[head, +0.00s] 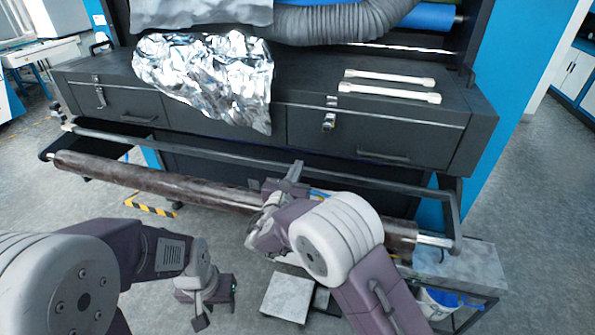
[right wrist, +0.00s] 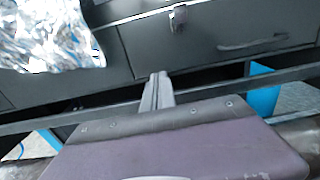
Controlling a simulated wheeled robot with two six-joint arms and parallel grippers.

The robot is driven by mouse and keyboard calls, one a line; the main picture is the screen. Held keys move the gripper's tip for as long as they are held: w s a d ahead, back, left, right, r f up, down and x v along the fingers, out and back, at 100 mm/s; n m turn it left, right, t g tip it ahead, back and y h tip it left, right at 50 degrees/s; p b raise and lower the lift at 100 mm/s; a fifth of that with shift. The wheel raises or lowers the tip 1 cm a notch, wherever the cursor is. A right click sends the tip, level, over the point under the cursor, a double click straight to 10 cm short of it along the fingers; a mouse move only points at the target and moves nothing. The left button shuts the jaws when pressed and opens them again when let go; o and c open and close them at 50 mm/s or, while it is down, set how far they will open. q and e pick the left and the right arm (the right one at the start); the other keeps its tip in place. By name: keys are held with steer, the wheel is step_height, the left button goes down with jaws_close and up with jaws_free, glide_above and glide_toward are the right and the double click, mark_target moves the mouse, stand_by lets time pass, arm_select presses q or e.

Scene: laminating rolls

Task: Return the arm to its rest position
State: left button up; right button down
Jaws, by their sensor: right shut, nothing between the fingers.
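My right arm (head: 338,235) reaches up from the lower right in the head view. Its gripper (head: 294,172) is shut and empty, in front of the machine's drawers and in line with the grey horizontal bar. In the right wrist view the two fingers (right wrist: 158,91) lie together, pointing at the dark front; whether they touch the bar is unclear. My left arm (head: 150,250) comes in from the left. Its gripper (head: 204,312) hangs low over the floor, and its finger gap is not clear.
A long dark roll (head: 160,185) on a shaft runs across the machine's front, partly behind my right arm. Crumpled silver foil (head: 210,75) hangs over the dark cabinet. Two white bars (head: 390,92) lie on top. A low cart (head: 455,268) stands at lower right. Floor is open at right.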

steer(key=w+d+r+m+g+h, duration=0.1)
steer(key=d+r+m+h, duration=0.15)
steer(key=d, duration=0.45)
steer(key=d+r+m+g+h, duration=0.1)
steer(key=d+r+m+h, duration=0.15)
steer(key=d, duration=0.35)
steer(key=s+d+f+m+g, duration=0.2)
steer(key=s+d+g, duration=0.1)
steer(key=d, duration=0.3)
steer(key=s+d+f+m+g+h, duration=0.1)
steer(key=s+d+f+m+g, duration=0.1)
steer(key=s+d, duration=0.3)
steer(key=s+d+f+m+g, duration=0.2)
steer(key=s+d+m+g, duration=0.2)
steer(key=d, duration=0.3)
steer(key=shift+s+d+f, duration=0.1)
steer(key=shift+s+f, duration=0.05)
steer(key=shift+s, duration=0.4)
steer(key=s+a+f+m+g+y, duration=0.25)
steer(key=s+f+m, duration=0.35)
steer(key=s, duration=0.3)
steer(key=s+a+f+m+g+y, duration=0.2)
steer(key=s+f+m+g+y, duration=0.3)
steer(key=s, duration=0.3)
steer(key=a+f+m+t+y, duration=0.2)
steer(key=a+f+m+y, duration=0.1)
steer(key=a+m, duration=0.6)
steer(key=shift+s+a+f+y, duration=0.15)
steer(key=shift+s+f+y, duration=0.15)
steer(key=shift+f+y, duration=0.05)
